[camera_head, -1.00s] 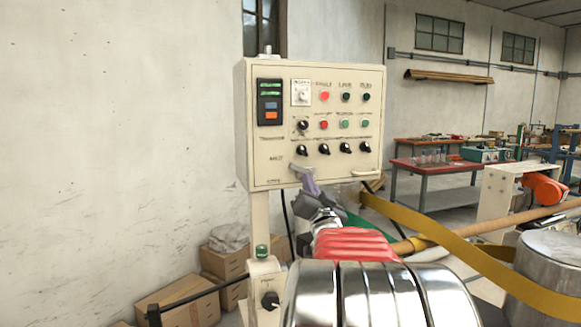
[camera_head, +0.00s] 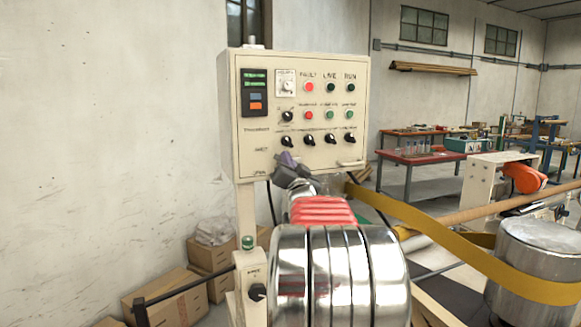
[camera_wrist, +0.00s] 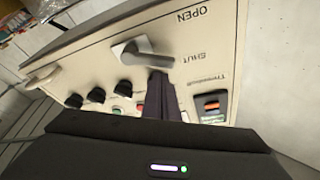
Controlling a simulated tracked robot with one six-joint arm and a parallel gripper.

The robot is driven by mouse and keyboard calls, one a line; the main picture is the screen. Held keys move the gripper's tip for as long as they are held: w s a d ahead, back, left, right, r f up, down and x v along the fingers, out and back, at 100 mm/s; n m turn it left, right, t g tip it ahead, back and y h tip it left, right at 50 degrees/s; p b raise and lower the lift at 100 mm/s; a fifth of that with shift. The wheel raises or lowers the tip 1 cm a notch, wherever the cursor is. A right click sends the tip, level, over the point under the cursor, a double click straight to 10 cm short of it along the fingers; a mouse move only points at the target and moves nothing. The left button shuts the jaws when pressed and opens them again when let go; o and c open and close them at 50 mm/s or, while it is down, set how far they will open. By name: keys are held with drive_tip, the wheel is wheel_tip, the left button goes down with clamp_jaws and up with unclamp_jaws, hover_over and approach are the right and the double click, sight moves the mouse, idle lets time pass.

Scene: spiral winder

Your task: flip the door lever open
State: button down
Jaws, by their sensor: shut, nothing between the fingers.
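The door lever (camera_wrist: 150,60) is a grey handle on a pale plate, low on the cream control cabinet (camera_head: 355,120). In the wrist view it lies between the printed words OPEN and SHUT, its free end pointing towards SHUT. My gripper (camera_wrist: 158,76) has purple fingers that are shut with nothing between them. Their tips are right at the lever's free end; I cannot tell if they touch it. In the head view my gripper (camera_head: 287,158) is in front of the cabinet's lower left and hides most of the lever.
Dark knobs (camera_wrist: 98,92) and lamps sit beside the lever, and a cabinet handle (camera_head: 352,163) is at the lower right. A yellow strap (camera_head: 440,228) crosses on the right. Cardboard boxes (camera_head: 165,295) lie on the floor at left. A red table (camera_head: 420,158) stands behind.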

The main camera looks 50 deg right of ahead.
drive_tip(key=shift+x, duration=0.8)
drive_tip(key=shift+f, duration=0.1)
